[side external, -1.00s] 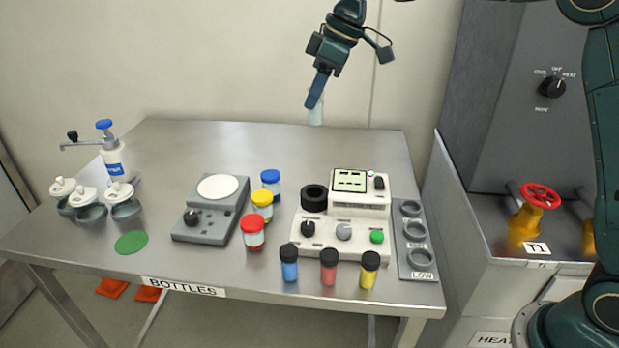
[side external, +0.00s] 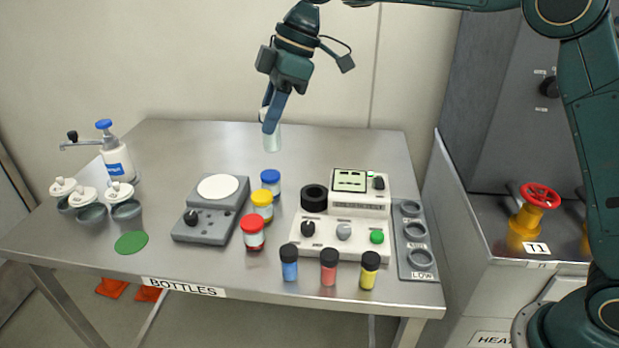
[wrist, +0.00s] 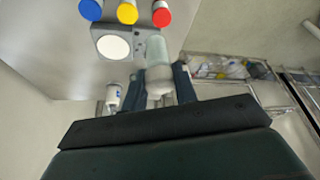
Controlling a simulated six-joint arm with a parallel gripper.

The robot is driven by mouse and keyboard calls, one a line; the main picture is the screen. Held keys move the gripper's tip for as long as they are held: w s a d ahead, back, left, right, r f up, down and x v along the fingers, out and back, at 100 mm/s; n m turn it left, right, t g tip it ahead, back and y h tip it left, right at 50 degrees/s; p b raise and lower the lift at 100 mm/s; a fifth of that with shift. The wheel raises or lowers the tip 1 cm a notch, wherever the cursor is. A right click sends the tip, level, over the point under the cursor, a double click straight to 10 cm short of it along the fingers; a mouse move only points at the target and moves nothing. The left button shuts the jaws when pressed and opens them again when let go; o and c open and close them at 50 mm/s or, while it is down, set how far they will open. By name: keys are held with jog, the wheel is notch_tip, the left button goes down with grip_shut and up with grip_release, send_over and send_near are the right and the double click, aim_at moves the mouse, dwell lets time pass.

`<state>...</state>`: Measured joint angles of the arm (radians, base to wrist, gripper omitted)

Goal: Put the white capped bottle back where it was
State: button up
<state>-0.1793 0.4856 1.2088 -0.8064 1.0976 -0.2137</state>
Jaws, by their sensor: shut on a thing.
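My gripper (side external: 271,118) is shut on the white capped bottle (side external: 273,137) and holds it in the air above the back of the steel table. In the side view the bottle's pale lower part hangs below the fingers, and the fingers hide much of its top. In the wrist view the pale bottle (wrist: 157,50) sits between the fingers of my gripper (wrist: 160,82), with its white end near them. A green disc (side external: 131,242) lies bare on the table at the front left.
Several white-capped grey jars (side external: 84,200) and a pump bottle (side external: 116,160) stand at the left. A grey scale (side external: 209,210), blue, yellow and red-capped jars (side external: 262,205), an instrument (side external: 345,225) and black-capped vials (side external: 329,268) fill the middle and right. The back of the table (side external: 200,145) is clear.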

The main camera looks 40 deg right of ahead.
jog(key=s+a+n+g, duration=0.1)
jog(key=s+a+n, duration=0.3)
jog(key=a, duration=0.5)
jog(key=shift+s+a+f+g, duration=0.3)
jog(key=shift+s+a, duration=0.1)
jog(key=shift+s, duration=0.05)
jog(key=shift+f, duration=0.1)
notch_tip(320, 180, down, 16)
jog(key=shift+r, duration=0.25)
jog(key=shift+f, duration=0.1)
jog(key=shift+f, duration=2.05)
jog(key=o, duration=1.1)
jog(key=shift+f, duration=0.15)
jog(key=shift+c, duration=0.2)
